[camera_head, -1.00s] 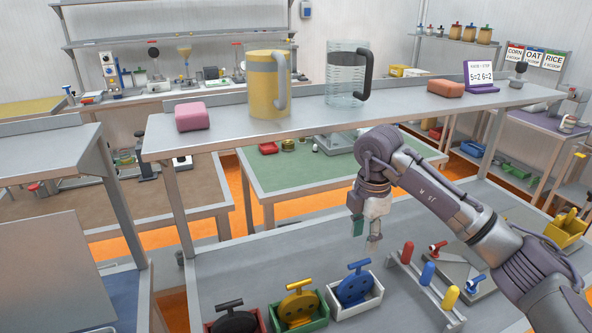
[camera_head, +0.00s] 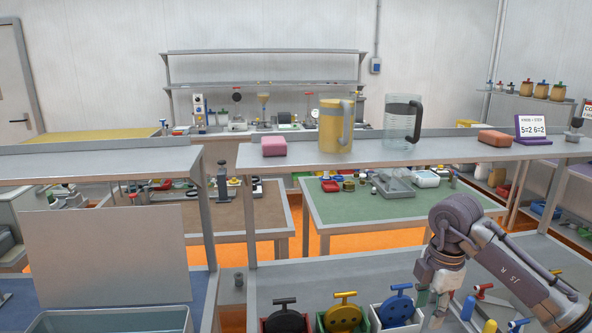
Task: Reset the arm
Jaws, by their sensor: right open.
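My right arm comes in from the lower right, and its gripper (camera_head: 432,306) hangs pointing down over the front bench, just right of the blue-handled disc. The gripper is open, and I see nothing between its fingers. Its tips are small and partly lost against the bench things behind. My left arm and gripper are not in view.
Bins with a black disc (camera_head: 285,318), a yellow disc (camera_head: 344,314) and a blue disc (camera_head: 397,306) stand left of the gripper. Red, blue and yellow handles stand right. The shelf (camera_head: 370,157) above holds a yellow jug (camera_head: 332,128), a clear jug (camera_head: 402,122) and pink block (camera_head: 273,146).

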